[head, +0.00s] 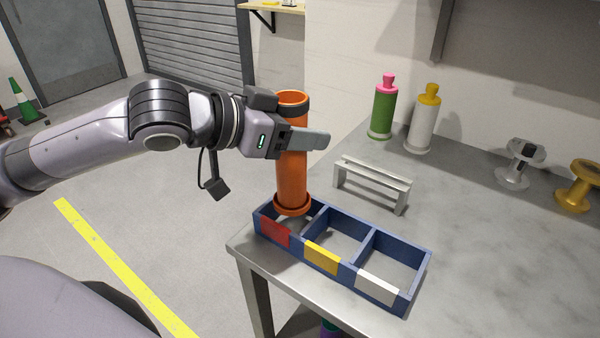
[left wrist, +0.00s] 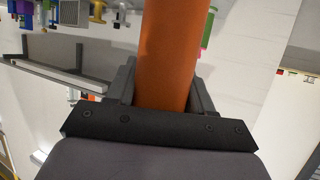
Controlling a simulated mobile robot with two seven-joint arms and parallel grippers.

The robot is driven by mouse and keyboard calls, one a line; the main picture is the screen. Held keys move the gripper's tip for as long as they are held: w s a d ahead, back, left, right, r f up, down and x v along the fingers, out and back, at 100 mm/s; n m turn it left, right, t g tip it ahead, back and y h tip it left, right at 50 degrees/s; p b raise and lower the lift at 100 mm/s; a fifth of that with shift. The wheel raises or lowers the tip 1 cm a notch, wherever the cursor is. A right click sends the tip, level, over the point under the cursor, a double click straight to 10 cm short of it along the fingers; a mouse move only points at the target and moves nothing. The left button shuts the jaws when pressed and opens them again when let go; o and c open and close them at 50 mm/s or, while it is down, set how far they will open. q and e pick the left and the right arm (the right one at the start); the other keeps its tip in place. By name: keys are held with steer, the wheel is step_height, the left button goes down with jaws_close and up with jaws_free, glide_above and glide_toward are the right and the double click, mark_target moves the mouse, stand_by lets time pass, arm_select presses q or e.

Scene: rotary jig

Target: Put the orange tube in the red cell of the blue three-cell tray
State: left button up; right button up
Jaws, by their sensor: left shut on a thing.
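My left gripper (head: 303,140) is shut on the orange tube (head: 292,180), gripping it around its upper half. The tube stands upright with a dark band near its top and a flange at its lower end. Its lower end is over the red cell of the blue three-cell tray (head: 338,281); I cannot tell whether it touches the tray floor. The tray has a red label (head: 274,232), a yellow one and a white one; the yellow and white cells are empty. In the left wrist view the tube (left wrist: 168,55) runs between the fingers. My right gripper is not in view.
The tray sits at the near-left corner of the metal table (head: 470,240). A grey rack (head: 372,184) stands just behind it. The table's right side is clear.

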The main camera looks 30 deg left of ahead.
mark_target(300, 165)
arm_select(q)
step_height(300, 165, down, 5)
steer(key=shift+f+b, duration=0.2)
steer(key=shift+b, duration=0.55)
steer(key=shift+f, duration=0.3)
steer(key=shift+f, duration=0.2)
steer(key=o, duration=1.4)
steer(key=shift+c, duration=0.2)
